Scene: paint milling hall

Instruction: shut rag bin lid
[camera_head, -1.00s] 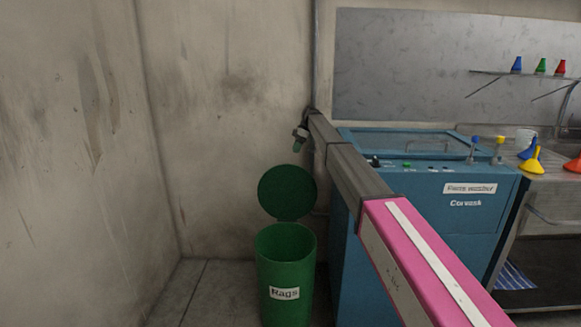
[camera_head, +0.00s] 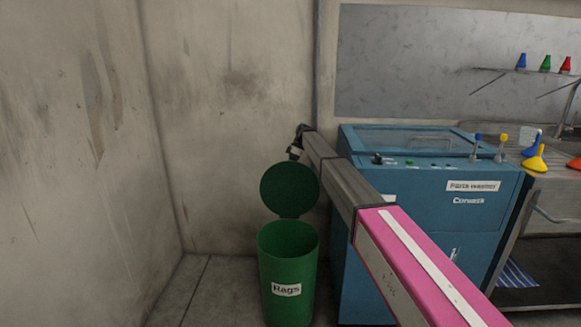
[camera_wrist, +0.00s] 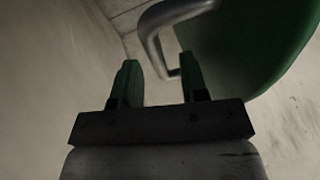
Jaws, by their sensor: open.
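The green rag bin (camera_head: 287,255), labelled "Rags", stands on the floor by the back wall. Its round green lid (camera_head: 290,190) is open, standing upright at the bin's rear rim. In the wrist view the lid (camera_wrist: 265,45) fills the upper right, and a grey metal handle (camera_wrist: 153,42) runs by it. My gripper (camera_wrist: 160,66) is open, its two green fingers apart; the handle's lower end shows near the right finger, and I cannot tell whether it is between them. In the head view my gripper (camera_head: 294,152) is above the lid, its fingers mostly hidden.
A blue machine (camera_head: 440,200) stands close to the right of the bin, below my arm. A sink counter with coloured funnels (camera_head: 535,160) is further right. Walls close in behind and left. The floor left of the bin is clear.

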